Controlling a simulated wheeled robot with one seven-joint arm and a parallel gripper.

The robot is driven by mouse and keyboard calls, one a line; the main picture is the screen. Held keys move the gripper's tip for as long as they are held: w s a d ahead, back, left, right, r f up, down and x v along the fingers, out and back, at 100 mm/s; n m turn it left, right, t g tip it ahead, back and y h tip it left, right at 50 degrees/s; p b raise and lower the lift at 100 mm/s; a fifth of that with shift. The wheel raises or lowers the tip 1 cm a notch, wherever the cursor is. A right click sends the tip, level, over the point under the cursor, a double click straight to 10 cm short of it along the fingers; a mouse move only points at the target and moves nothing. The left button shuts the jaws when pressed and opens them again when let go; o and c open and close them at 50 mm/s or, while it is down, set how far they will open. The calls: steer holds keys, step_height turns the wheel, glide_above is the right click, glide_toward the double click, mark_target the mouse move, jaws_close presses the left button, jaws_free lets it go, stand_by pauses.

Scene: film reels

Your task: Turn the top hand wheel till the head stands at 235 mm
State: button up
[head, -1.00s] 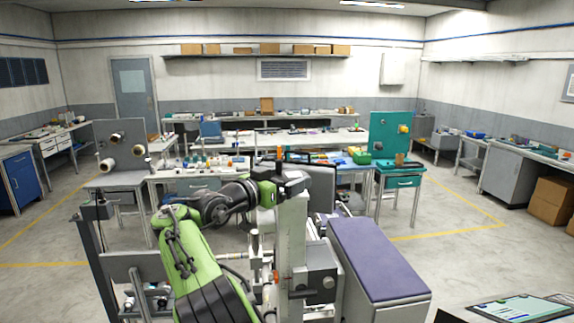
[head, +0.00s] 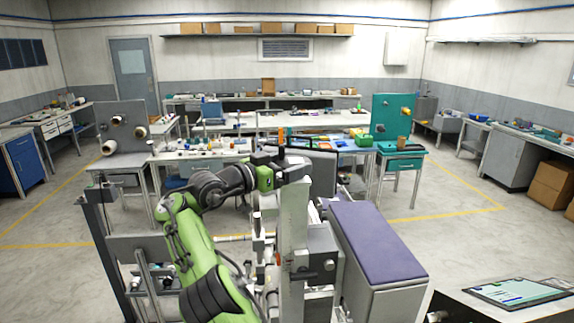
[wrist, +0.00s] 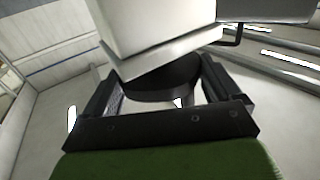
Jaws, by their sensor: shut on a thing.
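The machine's pale upright column (head: 293,235) stands just in front of me in the head view. My gripper (head: 294,166) is at its top end, at the end of my green arm. In the wrist view the two dark fingers of my gripper (wrist: 165,92) are shut on a dark round part, which looks like the top hand wheel (wrist: 160,82). A pale block of the machine (wrist: 150,35) covers part of it. In the head view the wheel is hidden by my gripper. A grey block with a dark knob (head: 324,250) is on the column's right side. I cannot read any height scale.
A cabinet with a purple top (head: 370,240) stands close to the column's right. A dark monitor (head: 318,172) is behind the column. A teal bench panel (head: 392,120) and a grey bench panel (head: 122,120) stand farther back. Open floor lies at the right (head: 460,190).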

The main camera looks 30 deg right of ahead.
steer(key=o, duration=0.7)
steer(key=shift+o, duration=0.3)
steer(key=shift+d, duration=0.2)
steer(key=s+a, duration=0.1)
steer(key=a, duration=1.4)
steer(key=shift+s+a, duration=0.2)
steer(key=shift+a, duration=0.2)
steer(key=shift+d, duration=0.1)
